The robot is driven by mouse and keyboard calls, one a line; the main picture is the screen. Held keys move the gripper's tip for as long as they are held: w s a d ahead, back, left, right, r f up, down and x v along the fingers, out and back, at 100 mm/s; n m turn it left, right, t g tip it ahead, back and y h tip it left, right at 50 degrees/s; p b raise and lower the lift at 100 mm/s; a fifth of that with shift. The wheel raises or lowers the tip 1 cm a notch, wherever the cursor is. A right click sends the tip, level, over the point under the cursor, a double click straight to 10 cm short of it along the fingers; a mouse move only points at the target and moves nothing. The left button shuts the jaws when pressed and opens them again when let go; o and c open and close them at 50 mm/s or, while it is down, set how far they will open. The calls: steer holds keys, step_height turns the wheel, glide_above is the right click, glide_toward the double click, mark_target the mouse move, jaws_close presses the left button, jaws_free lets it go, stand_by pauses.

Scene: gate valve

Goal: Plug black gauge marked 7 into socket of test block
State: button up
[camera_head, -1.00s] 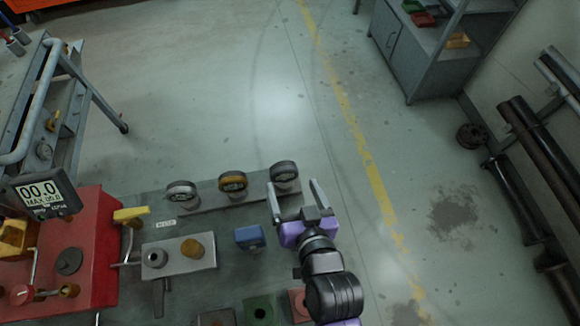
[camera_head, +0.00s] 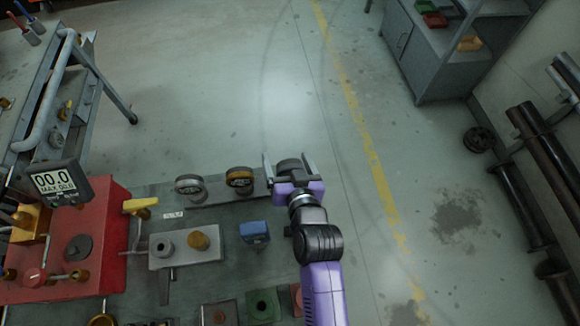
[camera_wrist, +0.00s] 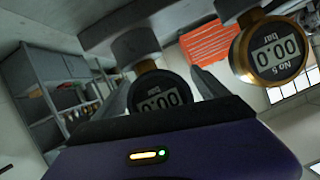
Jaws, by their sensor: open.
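The black gauge (camera_head: 290,167) stands at the right end of the gauge rack, and its 00.0 display shows upside down in the wrist view (camera_wrist: 157,92). Its number is hidden there by my gripper body. My gripper (camera_head: 289,160) is open, with one finger on each side of the black gauge; I cannot tell whether they touch it. The grey test block (camera_head: 181,259) is on the bench to the left, with a round socket (camera_head: 163,246) at its left and a brass fitting (camera_head: 198,241) beside it.
A silver-rimmed gauge (camera_head: 189,186) and a gold-rimmed gauge (camera_head: 240,179), marked No 5 in the wrist view (camera_wrist: 270,55), stand left of the black one. A blue block (camera_head: 254,233) lies between test block and arm. A red pump unit (camera_head: 95,240) with display stands left.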

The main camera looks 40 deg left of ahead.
steer(key=c, duration=1.6)
steer(key=shift+c, duration=0.2)
steer(key=shift+r, duration=0.1)
